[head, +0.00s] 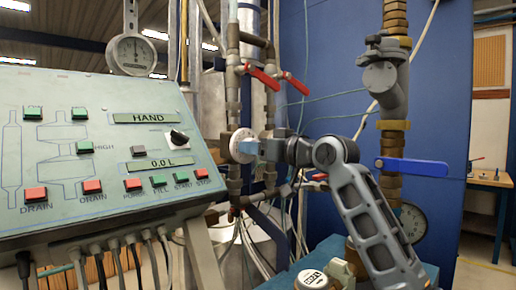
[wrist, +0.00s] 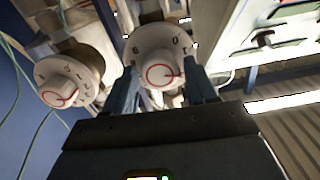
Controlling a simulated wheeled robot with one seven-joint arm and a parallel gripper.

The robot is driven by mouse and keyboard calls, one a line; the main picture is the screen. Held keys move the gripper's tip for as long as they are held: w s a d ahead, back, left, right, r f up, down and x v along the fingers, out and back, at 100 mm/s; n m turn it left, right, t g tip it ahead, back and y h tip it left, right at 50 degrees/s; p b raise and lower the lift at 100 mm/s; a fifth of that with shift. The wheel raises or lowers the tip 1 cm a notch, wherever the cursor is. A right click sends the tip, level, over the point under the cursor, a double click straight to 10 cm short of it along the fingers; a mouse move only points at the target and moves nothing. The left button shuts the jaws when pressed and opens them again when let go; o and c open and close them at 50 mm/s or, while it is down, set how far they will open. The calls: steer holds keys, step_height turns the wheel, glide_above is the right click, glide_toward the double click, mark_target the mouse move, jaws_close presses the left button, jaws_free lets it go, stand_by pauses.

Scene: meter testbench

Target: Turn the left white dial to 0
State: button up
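Two round white dials with red-ringed knobs show in the wrist view. One dial (wrist: 160,70), on the side toward the control panel, sits between the two fingers of my gripper (wrist: 161,73). The fingers are apart, one on each side of its knob, with a gap seeming to show at each side. The other dial (wrist: 63,84) is to the left in that view, clear of the fingers. Dark marks ring both dials; the exact setting is too small to read. In the head view my gripper (head: 264,148) reaches the white dial (head: 240,146), partly covering it.
A sloped control panel (head: 100,112) with buttons stands at the left. Red-handled valves (head: 264,78) are above the dial. A blue lever (head: 412,167) and pipes stand at the right. Hoses hang around the dials.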

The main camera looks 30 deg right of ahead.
steer(key=c, duration=0.8)
steer(key=shift+n, duration=0.3)
steer(key=n+b, duration=0.7)
steer(key=n, duration=0.4)
steer(key=shift+f, duration=0.1)
steer(key=shift+n, duration=0.3)
